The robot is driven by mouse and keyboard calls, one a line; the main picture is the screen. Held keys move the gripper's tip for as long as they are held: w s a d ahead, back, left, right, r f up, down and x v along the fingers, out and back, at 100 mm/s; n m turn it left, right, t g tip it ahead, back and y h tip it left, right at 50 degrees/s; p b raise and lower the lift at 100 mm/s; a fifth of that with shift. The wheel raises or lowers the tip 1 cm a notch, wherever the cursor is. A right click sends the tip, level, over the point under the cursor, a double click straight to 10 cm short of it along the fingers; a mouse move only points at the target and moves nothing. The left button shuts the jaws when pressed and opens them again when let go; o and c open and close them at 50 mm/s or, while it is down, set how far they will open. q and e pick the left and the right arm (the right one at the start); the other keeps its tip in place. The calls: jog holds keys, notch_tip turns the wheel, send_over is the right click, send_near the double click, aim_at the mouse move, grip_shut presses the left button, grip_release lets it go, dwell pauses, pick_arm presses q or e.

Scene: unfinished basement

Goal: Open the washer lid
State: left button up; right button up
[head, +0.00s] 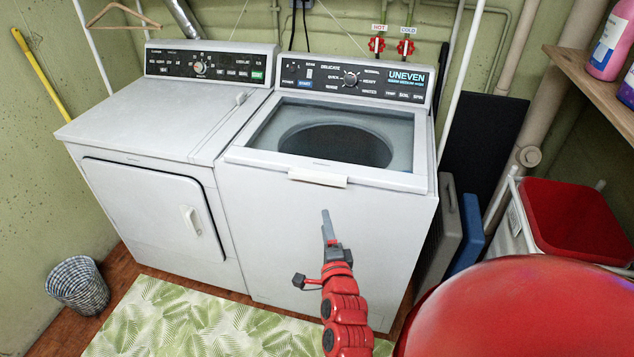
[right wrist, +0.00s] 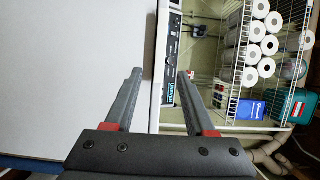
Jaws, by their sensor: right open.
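The white washer (head: 322,230) stands right of the dryer. Its lid (head: 408,180) lies flat and shut, with a light handle (head: 318,177) at its front edge. The dark round drum shows through the lid's window. My right gripper (head: 326,225) is in front of the washer, below the handle in the picture, and holds nothing. In the right wrist view its two fingers (right wrist: 160,80) are apart, with a pale panel to the left and the washer's control panel (right wrist: 170,62) behind. My left gripper is not in view.
A white dryer (head: 150,110) stands left of the washer. A leafy rug (head: 190,320) lies in front, with a woven basket (head: 78,285) at left. Grey and blue panels (head: 468,235) and a red-topped bin (head: 575,215) stand at right. A shelf (head: 590,85) holds bottles.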

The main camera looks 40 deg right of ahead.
aim_at(317, 181)
jog(key=p+x, duration=0.4)
jog(key=x, duration=1.2)
jog(key=shift+d, duration=0.1)
grip_shut()
jog(key=shift+f, duration=0.25)
dwell(0.6)
